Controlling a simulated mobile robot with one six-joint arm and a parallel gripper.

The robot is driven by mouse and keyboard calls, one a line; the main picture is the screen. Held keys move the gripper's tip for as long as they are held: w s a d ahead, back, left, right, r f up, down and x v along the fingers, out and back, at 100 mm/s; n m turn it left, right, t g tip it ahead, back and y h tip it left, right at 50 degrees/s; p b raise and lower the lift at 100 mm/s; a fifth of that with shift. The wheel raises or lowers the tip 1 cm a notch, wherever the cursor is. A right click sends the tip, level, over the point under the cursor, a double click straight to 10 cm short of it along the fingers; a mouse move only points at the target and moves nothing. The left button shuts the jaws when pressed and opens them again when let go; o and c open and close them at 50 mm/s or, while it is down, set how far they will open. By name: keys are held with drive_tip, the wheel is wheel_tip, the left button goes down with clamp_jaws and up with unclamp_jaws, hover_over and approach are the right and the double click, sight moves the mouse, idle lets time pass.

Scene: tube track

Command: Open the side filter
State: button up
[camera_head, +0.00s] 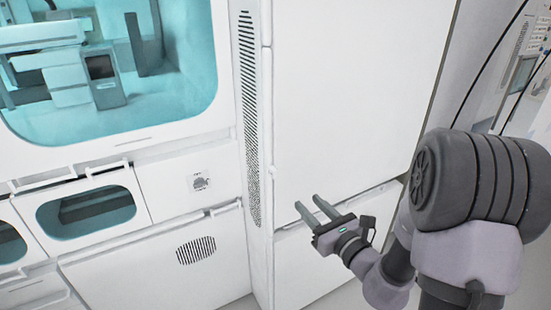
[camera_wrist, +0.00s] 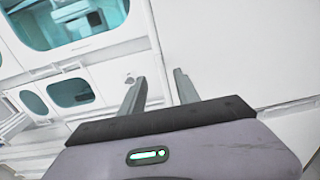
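My gripper (camera_head: 308,203) is open and empty, its two grey fingers apart in front of the white side of the machine. In the wrist view the fingers (camera_wrist: 159,76) also stand apart with nothing between them. The large upper white side panel (camera_head: 350,90) looks closed, flush beside a tall perforated vent strip (camera_head: 250,110). A lower white side panel (camera_head: 310,265) lies below a horizontal seam near the gripper. No part is labelled, so I cannot tell which is the side filter. The fingers show no clear contact with a panel.
The machine's front at left has a large teal window (camera_head: 120,110), a smaller teal window (camera_head: 88,210) and a lower panel with a round-edged vent (camera_head: 196,250). Handle bars jut out from the front. At far right stands other equipment (camera_head: 525,75) with dark cables.

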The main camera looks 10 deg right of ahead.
sight(276, 171)
drive_tip(key=b+x, duration=0.2)
drive_tip(key=x, duration=1.4)
drive_tip(key=shift+w+a, duration=0.2)
drive_tip(key=shift+a, duration=0.05)
clamp_jaws()
idle(0.4)
